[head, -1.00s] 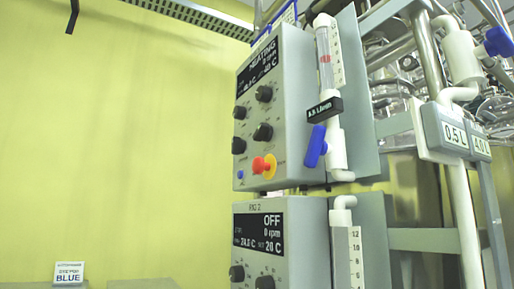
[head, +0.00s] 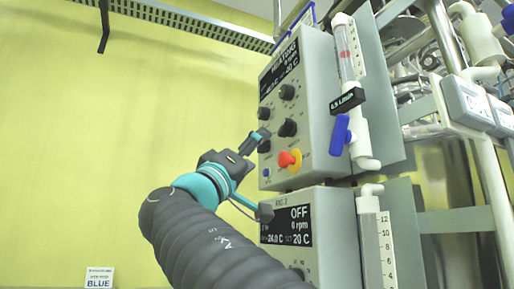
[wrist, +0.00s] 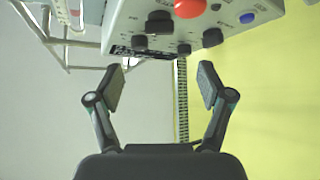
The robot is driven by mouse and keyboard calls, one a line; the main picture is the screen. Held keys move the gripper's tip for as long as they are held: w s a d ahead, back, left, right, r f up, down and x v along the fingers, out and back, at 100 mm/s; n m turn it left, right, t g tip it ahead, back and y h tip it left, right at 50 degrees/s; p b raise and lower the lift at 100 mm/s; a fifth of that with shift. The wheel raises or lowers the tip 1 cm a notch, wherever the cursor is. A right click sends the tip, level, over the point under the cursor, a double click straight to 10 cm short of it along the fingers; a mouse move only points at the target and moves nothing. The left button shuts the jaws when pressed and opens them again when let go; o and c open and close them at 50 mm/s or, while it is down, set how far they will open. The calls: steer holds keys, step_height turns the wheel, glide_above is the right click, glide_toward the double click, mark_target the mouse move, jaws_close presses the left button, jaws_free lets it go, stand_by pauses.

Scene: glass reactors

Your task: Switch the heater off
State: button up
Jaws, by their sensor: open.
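The upper grey control box (head: 315,120) has a lit display (head: 279,72) that appears to read HEATING, with smaller figures too blurred to read surely. Below it are several black knobs, among them an upper right one (head: 287,91), an upper left one (head: 264,114) and a lower right one (head: 288,127). My gripper (head: 257,140) is open and empty in front of the box's left side, near the lower left knob (head: 264,146). In the wrist view its fingers (wrist: 165,78) are spread, with the box and knobs (wrist: 158,22) beyond them, appearing upside down. I see no clear contact.
A red button (head: 286,159) on yellow and a small blue button sit low on the panel. A second box (head: 315,250) below shows OFF. A flow tube with a blue valve (head: 340,134) stands right of the panel. The yellow wall side (head: 150,110) is free.

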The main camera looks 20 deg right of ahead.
mark_target(282, 129)
steer(key=p+x, duration=0.4)
steer(key=x, duration=0.9)
steer(key=shift+d+r+p, duration=0.2)
steer(key=shift+d+p, duration=0.05)
steer(key=shift+p, duration=0.05)
steer(key=c, duration=1.2)
